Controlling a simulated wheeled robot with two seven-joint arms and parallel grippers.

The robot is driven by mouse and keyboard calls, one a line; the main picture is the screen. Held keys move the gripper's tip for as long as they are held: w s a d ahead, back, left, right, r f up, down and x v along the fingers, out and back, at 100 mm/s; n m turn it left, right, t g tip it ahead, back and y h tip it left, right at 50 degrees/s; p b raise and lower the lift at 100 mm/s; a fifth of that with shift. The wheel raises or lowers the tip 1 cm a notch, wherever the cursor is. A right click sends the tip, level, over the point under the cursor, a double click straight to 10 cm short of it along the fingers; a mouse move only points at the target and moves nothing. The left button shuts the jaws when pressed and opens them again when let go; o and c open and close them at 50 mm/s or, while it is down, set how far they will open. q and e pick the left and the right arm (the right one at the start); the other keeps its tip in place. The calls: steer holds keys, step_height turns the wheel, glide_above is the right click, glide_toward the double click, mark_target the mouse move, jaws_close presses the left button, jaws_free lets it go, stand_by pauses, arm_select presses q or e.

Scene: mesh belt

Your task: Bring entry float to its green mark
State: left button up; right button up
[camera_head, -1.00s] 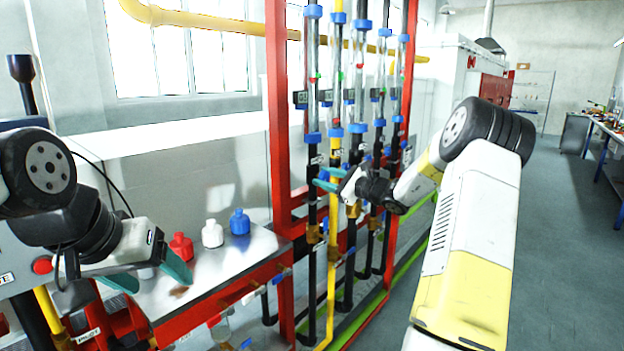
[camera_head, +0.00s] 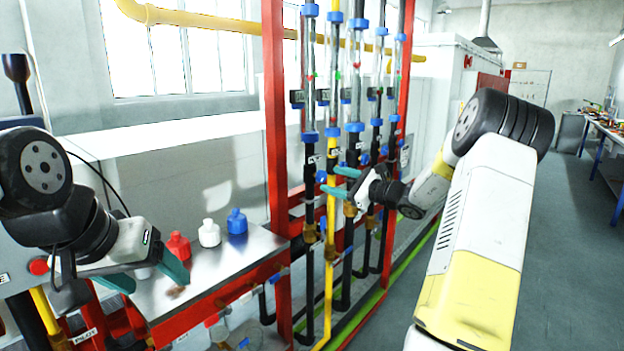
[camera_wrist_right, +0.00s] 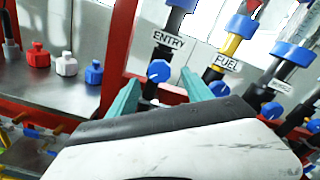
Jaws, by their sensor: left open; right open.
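The entry tube (camera_head: 309,100) is the leftmost clear tube on the red frame. A small red and green spot shows on it, but float and mark are too small to tell apart. The blue entry knob (camera_wrist_right: 158,70) sits under the ENTRY label (camera_wrist_right: 168,40) in the right wrist view. My right gripper (camera_wrist_right: 160,82) is open, with its teal fingers either side of the knob in that view; they appear short of it. My right gripper (camera_head: 334,181) also shows in the head view, just right of the entry pipe. My left gripper (camera_head: 147,277) is open and empty over the bench.
Other tubes and pipes stand close to the right, including the yellow fuel pipe (camera_head: 331,215) and the FUEL label (camera_wrist_right: 227,62). Red (camera_head: 178,246), white (camera_head: 209,233) and blue (camera_head: 237,221) bottles stand on the metal bench (camera_head: 215,275). Floor to the right is open.

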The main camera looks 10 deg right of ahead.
steer(key=v, duration=0.2)
steer(key=shift+s+d, duration=0.25)
steer(key=shift+s, duration=0.05)
steer(key=s+a+r+n+g+h, duration=0.1)
steer(key=s+a+r+n+g, duration=0.1)
steer(key=s+a+n+g, duration=1.3)
steer(key=s+d+n+t+h, duration=0.1)
steer(key=s+n+t+h, duration=0.6)
steer(key=s, duration=1.5)
steer(key=shift+f+n+h, duration=0.3)
steer(key=shift+h, duration=0.1)
steer(key=shift+s+d, duration=0.1)
steer(key=shift+d, duration=0.15)
